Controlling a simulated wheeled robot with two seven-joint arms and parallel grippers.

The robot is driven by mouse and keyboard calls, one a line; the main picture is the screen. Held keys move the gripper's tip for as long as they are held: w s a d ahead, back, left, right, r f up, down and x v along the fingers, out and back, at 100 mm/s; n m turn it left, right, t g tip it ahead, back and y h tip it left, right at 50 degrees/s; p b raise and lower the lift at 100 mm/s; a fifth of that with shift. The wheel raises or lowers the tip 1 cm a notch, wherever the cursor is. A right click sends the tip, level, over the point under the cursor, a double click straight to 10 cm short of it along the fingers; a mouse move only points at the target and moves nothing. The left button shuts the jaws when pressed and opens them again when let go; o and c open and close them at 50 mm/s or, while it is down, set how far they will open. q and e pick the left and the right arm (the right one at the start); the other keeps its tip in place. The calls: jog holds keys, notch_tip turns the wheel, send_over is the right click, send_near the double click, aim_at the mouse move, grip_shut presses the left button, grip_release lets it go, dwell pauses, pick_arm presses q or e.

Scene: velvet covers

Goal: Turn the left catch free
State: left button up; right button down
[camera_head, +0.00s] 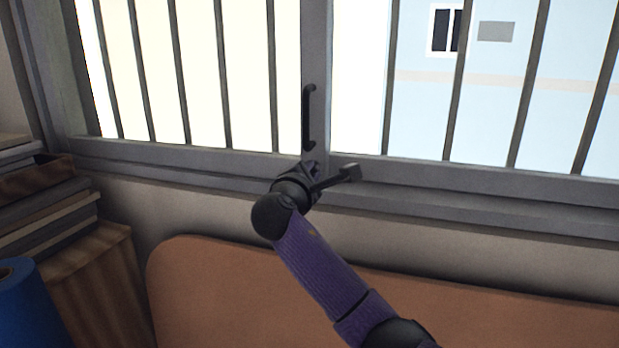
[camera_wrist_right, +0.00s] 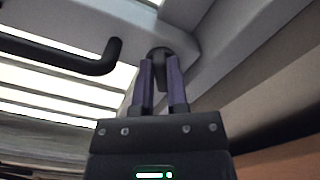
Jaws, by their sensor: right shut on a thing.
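The catch is a small dark rounded piece (camera_wrist_right: 159,54) at the foot of the window's middle upright, beside the lower sill. In the wrist view it sits between the two purple-grey fingers of my right gripper (camera_wrist_right: 160,82), which is shut on it. In the head view my right gripper (camera_head: 313,170) reaches up to the bottom of the middle upright, and its fingers and wrist mostly hide the catch there. I cannot tell how far the catch is turned. My left gripper is not in view.
A black bar handle (camera_head: 309,117) stands upright on the middle upright just above my gripper; it also shows in the wrist view (camera_wrist_right: 75,62). Dark bars cross the window. An orange-brown padded panel (camera_head: 210,290) lies below. Stacked boards (camera_head: 50,215) and a blue roll (camera_head: 30,310) stand left.

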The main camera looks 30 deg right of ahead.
jog(key=m+b, duration=0.1)
jog(key=m, duration=0.1)
jog(key=m+b, duration=0.1)
jog(key=m, duration=0.1)
jog(key=m+b, duration=0.1)
jog(key=m, duration=0.1)
jog(key=shift+f, duration=0.35)
jog(key=shift+m, duration=0.3)
jog(key=c, duration=0.6)
grip_release()
jog(key=shift+s, duration=0.1)
jog(key=shift+c, duration=0.2)
jog(key=b+v, duration=0.3)
jog(key=v, duration=0.6)
jog(key=shift+s+a, duration=0.25)
jog(key=shift+s, duration=0.05)
